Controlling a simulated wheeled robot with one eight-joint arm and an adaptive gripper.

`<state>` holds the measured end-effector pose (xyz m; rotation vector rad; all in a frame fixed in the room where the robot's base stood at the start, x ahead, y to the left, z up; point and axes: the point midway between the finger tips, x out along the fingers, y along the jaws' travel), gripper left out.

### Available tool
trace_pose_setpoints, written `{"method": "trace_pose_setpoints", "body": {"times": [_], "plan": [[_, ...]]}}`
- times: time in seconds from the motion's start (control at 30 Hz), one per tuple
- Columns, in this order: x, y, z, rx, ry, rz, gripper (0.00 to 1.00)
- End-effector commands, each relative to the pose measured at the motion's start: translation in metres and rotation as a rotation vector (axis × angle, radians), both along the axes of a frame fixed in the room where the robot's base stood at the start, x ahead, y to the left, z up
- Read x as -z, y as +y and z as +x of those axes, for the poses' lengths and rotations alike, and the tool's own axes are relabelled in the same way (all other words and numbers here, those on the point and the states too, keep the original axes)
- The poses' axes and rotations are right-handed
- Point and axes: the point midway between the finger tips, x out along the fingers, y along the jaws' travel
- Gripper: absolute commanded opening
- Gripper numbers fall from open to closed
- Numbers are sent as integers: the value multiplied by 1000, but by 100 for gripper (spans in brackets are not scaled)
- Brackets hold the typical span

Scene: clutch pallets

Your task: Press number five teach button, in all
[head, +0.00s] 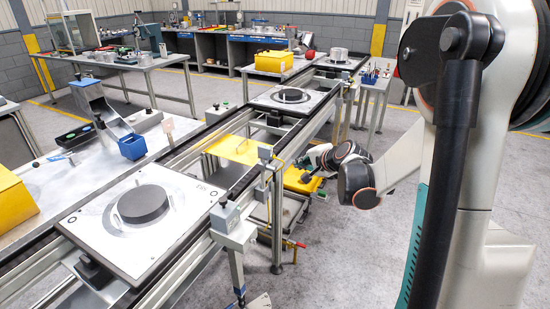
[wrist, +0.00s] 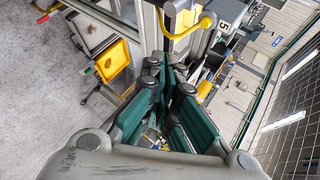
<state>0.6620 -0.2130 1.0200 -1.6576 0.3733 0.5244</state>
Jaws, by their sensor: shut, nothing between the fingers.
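A white tag with a black 5 (wrist: 224,26) sits on a post fitting at the upper right of the wrist view. I cannot make out the teach button itself beside it. My gripper (wrist: 170,75) shows green fingers that are shut and empty. Its tips are below and left of the tag, close to a grey upright post (wrist: 150,30) and a curved yellow handle (wrist: 193,26). I cannot tell whether the tips touch anything. In the head view, my arm's end is low beside the conveyor, and the fingertips are not clear.
A conveyor (head: 235,165) carries a near pallet (head: 85,225) and a farther pallet (head: 265,98), each with a dark disc. A yellow plate (head: 235,150) lies between them. A yellow tray (wrist: 112,60) is low at the left. Grey floor (head: 350,245) is open at the right.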

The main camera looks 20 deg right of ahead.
Motion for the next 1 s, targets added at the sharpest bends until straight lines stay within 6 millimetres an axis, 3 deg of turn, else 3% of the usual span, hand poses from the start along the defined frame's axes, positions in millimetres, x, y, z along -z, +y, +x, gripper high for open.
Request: {"method": "trace_pose_setpoints", "body": {"times": [0.4, 1.0], "plan": [[0, 28, 36, 0, -1, 0, 0], [0, 32, 41, 0, 0, 0, 0]]}}
